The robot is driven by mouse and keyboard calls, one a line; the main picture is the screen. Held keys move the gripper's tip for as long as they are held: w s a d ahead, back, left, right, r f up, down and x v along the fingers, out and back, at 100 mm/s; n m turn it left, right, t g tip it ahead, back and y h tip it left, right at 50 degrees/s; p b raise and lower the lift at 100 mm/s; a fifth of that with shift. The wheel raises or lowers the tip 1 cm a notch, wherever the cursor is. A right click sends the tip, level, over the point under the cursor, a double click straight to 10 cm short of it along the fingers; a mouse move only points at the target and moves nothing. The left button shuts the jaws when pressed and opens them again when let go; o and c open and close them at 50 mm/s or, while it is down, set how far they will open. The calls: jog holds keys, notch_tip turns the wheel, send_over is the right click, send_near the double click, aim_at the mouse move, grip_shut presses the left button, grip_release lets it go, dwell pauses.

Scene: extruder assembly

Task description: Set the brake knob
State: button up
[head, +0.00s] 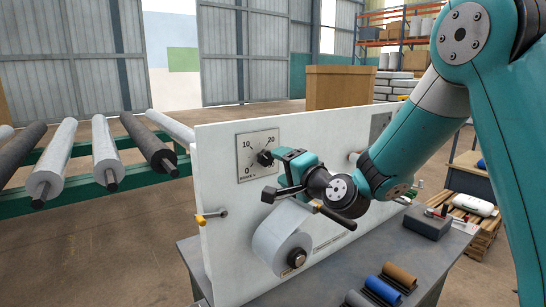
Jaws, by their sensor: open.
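The white upright panel (222,200) carries a square grey dial plate (245,140) marked 0, 10 and 20, with small lettering below. A dark knob (264,158) shows near the plate's middle. Its pointer setting is too small to read. My gripper (267,177) is open in front of the panel, at the lower right of the dial. One finger end is close to the knob and partly overlaps it in the picture; the other is lower, below the plate. I cannot tell whether a finger touches the knob.
A white roll (277,238) sits on the panel just below my gripper. A yellow-tipped peg (209,216) sticks out at the left. The grey table (415,262) holds several coloured rolls (383,290) and a dark box (427,222). A roller conveyor (108,155) stands at the left.

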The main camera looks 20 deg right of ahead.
aim_at(268, 159)
jog(key=p+x, duration=0.4)
jog(key=x, duration=0.1)
jog(key=shift+a+r, duration=0.1)
jog(key=shift+r, duration=0.15)
jog(key=shift+f, duration=0.25)
jog(key=shift+w, duration=0.1)
jog(key=shift+c, duration=0.3)
jog(key=c, duration=0.6)
jog(key=shift+c, duration=0.2)
